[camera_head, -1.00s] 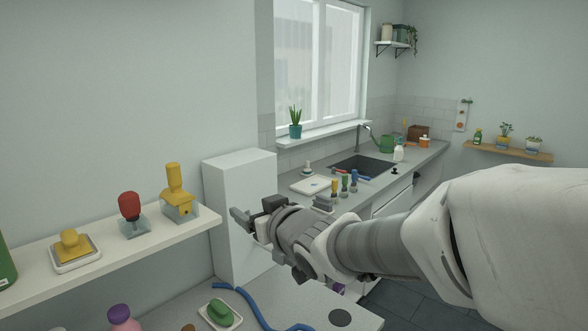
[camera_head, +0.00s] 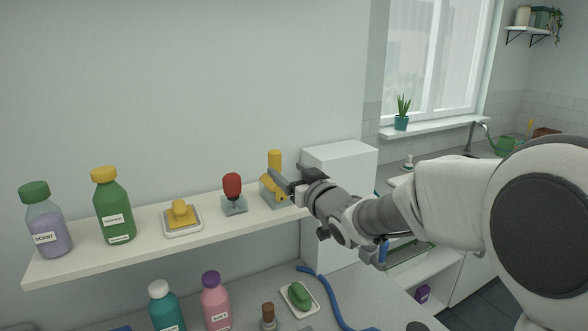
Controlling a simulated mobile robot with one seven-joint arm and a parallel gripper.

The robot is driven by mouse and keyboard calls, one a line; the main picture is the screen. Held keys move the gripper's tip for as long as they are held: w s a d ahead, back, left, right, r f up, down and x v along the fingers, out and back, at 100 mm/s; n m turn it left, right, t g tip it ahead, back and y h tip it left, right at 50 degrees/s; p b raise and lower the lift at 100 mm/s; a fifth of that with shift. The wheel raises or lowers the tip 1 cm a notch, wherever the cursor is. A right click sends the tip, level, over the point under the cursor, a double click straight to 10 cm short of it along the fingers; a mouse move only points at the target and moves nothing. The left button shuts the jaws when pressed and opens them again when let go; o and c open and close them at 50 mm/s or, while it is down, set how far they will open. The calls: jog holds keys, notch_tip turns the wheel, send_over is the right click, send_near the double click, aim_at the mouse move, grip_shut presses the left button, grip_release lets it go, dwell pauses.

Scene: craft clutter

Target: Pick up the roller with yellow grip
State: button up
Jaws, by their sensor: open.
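A tall yellow-handled tool (camera_head: 275,160), which looks like the roller with yellow grip, stands upright in a clear grey block on the wall shelf. Its lower part is partly hidden by my gripper. My gripper (camera_head: 283,188) is open, at the right end of the shelf in front of the tool. I cannot tell whether the fingers touch it. A red-handled tool (camera_head: 232,187) stands in a similar block to its left. Further left a low yellow piece (camera_head: 183,214) sits on a small white tray.
The shelf (camera_head: 80,262) also holds a green bottle (camera_head: 114,207) and a lilac bottle (camera_head: 47,228). A white box-like block (camera_head: 340,165) stands just right of the gripper. Below are bottles, a green soap on a dish and a blue cord (camera_head: 335,295).

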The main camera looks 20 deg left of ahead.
aim_at(277, 158)
jog(key=x, duration=0.2)
jog(key=shift+w+a, duration=0.2)
jog(key=shift+a, duration=0.05)
jog(key=shift+w+a+r+p, duration=0.3)
jog(key=shift+a+p, duration=0.1)
jog(key=shift+p, duration=0.15)
jog(key=p+x, duration=0.1)
jog(key=x, duration=0.2)
jog(key=shift+a+r, duration=0.15)
jog(key=shift+w+a+p, duration=0.35)
jog(key=shift+a, duration=0.05)
jog(key=shift+c, duration=0.3)
grip_shut()
